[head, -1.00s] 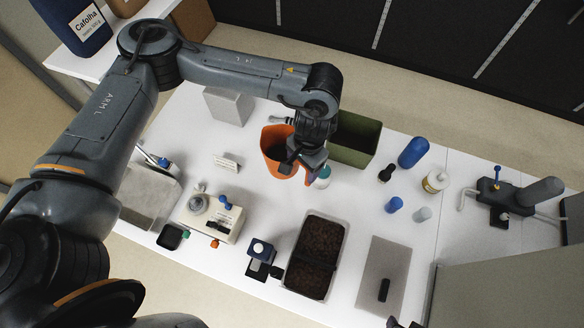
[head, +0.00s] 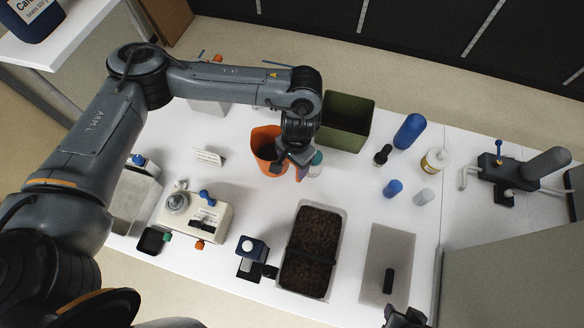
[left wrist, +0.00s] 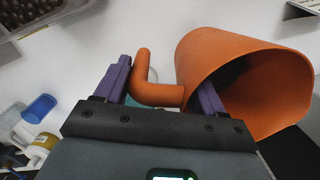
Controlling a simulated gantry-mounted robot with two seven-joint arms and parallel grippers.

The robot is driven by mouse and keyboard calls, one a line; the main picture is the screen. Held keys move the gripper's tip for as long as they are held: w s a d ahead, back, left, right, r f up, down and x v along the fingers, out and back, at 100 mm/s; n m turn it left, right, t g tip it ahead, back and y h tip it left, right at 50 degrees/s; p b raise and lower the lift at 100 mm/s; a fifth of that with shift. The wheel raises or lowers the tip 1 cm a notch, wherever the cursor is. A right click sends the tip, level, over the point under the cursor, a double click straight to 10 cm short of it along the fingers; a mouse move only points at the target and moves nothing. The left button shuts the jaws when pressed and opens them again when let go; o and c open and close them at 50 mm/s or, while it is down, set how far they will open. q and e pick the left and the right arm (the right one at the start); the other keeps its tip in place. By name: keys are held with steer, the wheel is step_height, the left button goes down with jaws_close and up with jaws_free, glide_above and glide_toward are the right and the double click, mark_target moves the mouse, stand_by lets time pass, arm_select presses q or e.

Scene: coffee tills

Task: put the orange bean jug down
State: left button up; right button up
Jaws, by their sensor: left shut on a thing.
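The orange bean jug (head: 263,143) is in my left gripper (head: 292,170), left of the green bin in the head view. In the left wrist view the jug (left wrist: 193,55) lies to the right with its mouth toward the lower right. Its bent handle (left wrist: 143,70) is between the purple fingers of the left gripper (left wrist: 165,88), which is shut on it. I cannot tell whether the jug's base touches the white table (head: 345,180). A dark piece at the bottom edge of the head view seems to be my right gripper (head: 405,318); its jaws are unclear.
The green bin (head: 357,103) stands close to the jug's right. A teal-and-white bottle (head: 316,164) is by the left gripper. A tray of beans (head: 316,257) lies in front. A small white card (head: 207,157) stands left, with open table between it and the jug.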

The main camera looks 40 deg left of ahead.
arm_select(q)
step_height(320, 180, down, 4)
steer(key=shift+r+b, duration=0.25)
steer(key=shift+b, duration=0.2)
steer(key=o, duration=1.6)
steer(key=shift+f, duration=0.15)
steer(key=shift+o, duration=0.2)
steer(key=r+p, duration=0.1)
steer(key=r, duration=0.7)
steer(key=w+r+p, duration=0.1)
steer(key=r, duration=0.3)
steer(key=shift+d+r+p, duration=0.15)
steer(key=shift+p, duration=0.2)
